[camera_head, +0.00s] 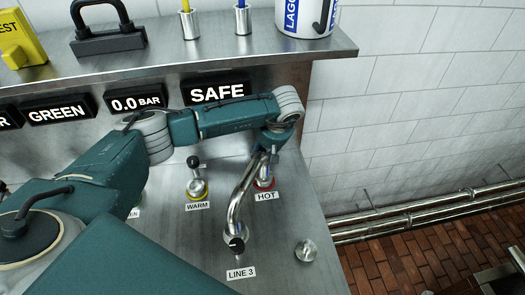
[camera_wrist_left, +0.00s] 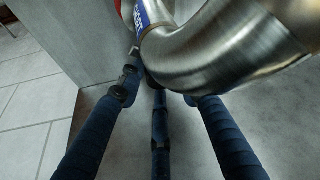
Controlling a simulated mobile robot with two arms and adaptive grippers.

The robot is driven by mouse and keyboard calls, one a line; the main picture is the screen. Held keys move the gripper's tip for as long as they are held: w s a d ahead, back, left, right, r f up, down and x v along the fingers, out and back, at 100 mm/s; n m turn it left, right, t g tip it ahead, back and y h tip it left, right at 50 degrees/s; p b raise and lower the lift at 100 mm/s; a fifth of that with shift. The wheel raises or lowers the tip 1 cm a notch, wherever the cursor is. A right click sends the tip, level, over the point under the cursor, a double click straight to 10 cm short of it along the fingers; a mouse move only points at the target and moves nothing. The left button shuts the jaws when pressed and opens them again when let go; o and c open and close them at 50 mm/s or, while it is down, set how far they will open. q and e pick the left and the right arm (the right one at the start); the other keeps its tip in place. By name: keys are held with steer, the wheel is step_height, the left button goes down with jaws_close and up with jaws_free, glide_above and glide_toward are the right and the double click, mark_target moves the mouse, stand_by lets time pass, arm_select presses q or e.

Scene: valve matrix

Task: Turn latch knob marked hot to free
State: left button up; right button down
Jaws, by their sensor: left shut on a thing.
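The latch knob marked HOT (camera_head: 265,184) stands on the steel panel, with a red collar above its white label. My left gripper (camera_head: 272,151) reaches down over it from behind the bent steel pipe (camera_head: 240,205). In the left wrist view, the dark blue fingers of my left gripper (camera_wrist_left: 156,92) run up to the pipe (camera_wrist_left: 215,50), which hides their tips. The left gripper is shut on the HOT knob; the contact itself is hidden. My right gripper is not in view.
The knob marked WARM (camera_head: 196,185) stands left of HOT. The pipe rises close to HOT from the LINE 3 fitting (camera_head: 236,243). A round metal knob (camera_head: 306,250) sits at the panel's right. The display above reads SAFE (camera_head: 217,92). A shelf (camera_head: 180,55) overhangs the back.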

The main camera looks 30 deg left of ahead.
arm_select(q)
steer(key=n+b, duration=0.1)
steer(key=n+g+b, duration=0.1)
steer(key=n+b, duration=0.1)
steer(key=b, duration=0.1)
steer(key=shift+w+a+n+y, duration=0.3)
steer(key=shift+a+n+y, duration=0.05)
steer(key=shift+n+y, duration=0.05)
steer(key=shift+r+n+g+b, duration=0.1)
steer(key=shift+n+g+b, duration=0.5)
steer(key=shift+n+b, duration=0.45)
steer(key=shift+a+r+n+g+b, duration=0.1)
steer(key=shift+n+g+b, duration=0.4)
steer(key=shift+n, duration=0.65)
steer(key=o, duration=1)
steer(key=shift+o, duration=0.4)
steer(key=shift+s, duration=0.25)
steer(key=shift+d, duration=0.2)
